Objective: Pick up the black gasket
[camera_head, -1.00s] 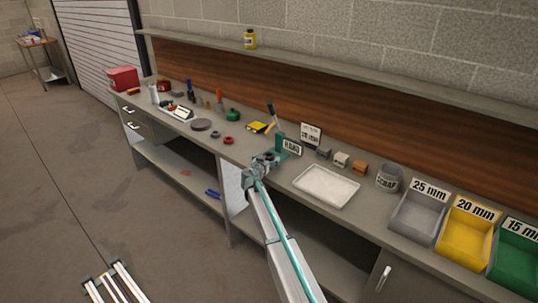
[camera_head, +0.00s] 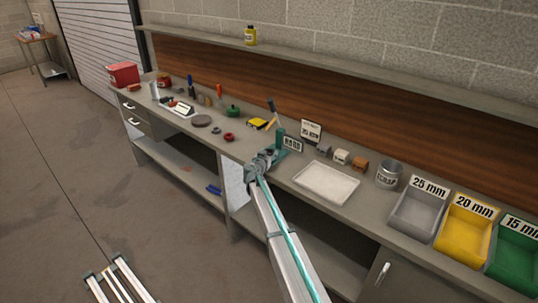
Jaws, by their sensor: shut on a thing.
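My gripper (camera_head: 273,150) is at the end of my grey and teal arm, low over the middle of the workbench (camera_head: 243,149). It is left of the white tray and beside a small labelled sign (camera_head: 292,143). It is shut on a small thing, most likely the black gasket. The gasket itself cannot be made out; the wrist hides what is between the fingertips. A red ring (camera_head: 229,137) and a small dark ring (camera_head: 215,130) lie on the bench to the left, apart from my gripper.
A white tray (camera_head: 325,198) lies just right of my gripper. Small blocks (camera_head: 341,157), a grey scrap can (camera_head: 388,174) and grey (camera_head: 397,216), yellow (camera_head: 443,242) and green bins stand further right. A shelf (camera_head: 300,48) runs above the bench. Tools clutter the left.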

